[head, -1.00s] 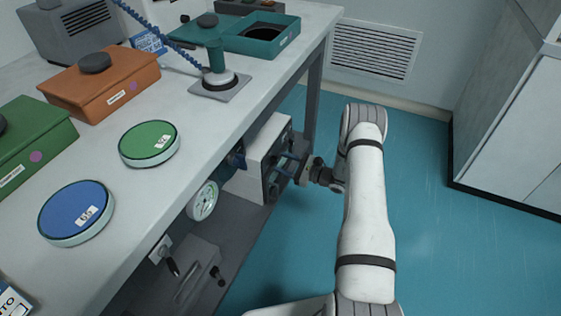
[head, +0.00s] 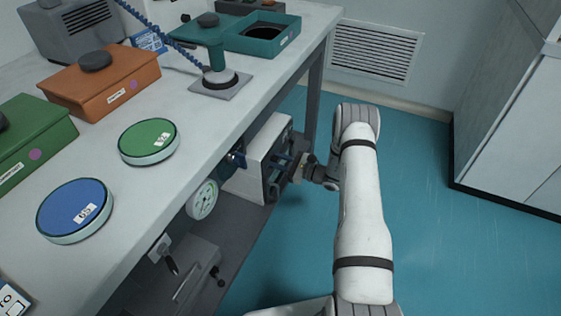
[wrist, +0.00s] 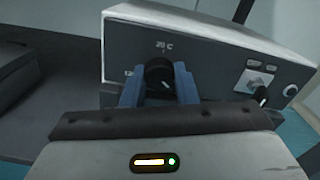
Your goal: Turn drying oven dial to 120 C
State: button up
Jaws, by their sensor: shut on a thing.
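The drying oven (head: 256,156) is a white box with a dark grey front, on the shelf under the bench. In the wrist view its front panel (wrist: 215,75) carries a round black dial (wrist: 157,73) with a pale mark on its lower right. A label reading about "20 C" stands above the dial, and part of another label shows to its left. My gripper (wrist: 158,88) has its two blue fingers shut on the dial, one on each side. In the head view my gripper (head: 285,164) is at the oven front; the dial is hidden there.
A round gauge (head: 203,200) is nearer on the shelf. The bench top (head: 215,125) overhangs the oven. The blue floor (head: 430,200) on the right is clear.

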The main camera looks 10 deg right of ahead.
jog(key=shift+c, duration=0.6)
jog(key=shift+m, duration=0.3)
jog(key=m, duration=0.4)
jog(key=shift+m, duration=0.3)
jog(key=m, duration=0.6)
jog(key=m+p, duration=0.1)
jog(key=m, duration=0.4)
jog(key=shift+m, duration=0.4)
jog(key=m, duration=0.4)
jog(key=shift+s+m, duration=0.1)
jog(key=shift+m, duration=0.3)
jog(key=shift+m, duration=0.3)
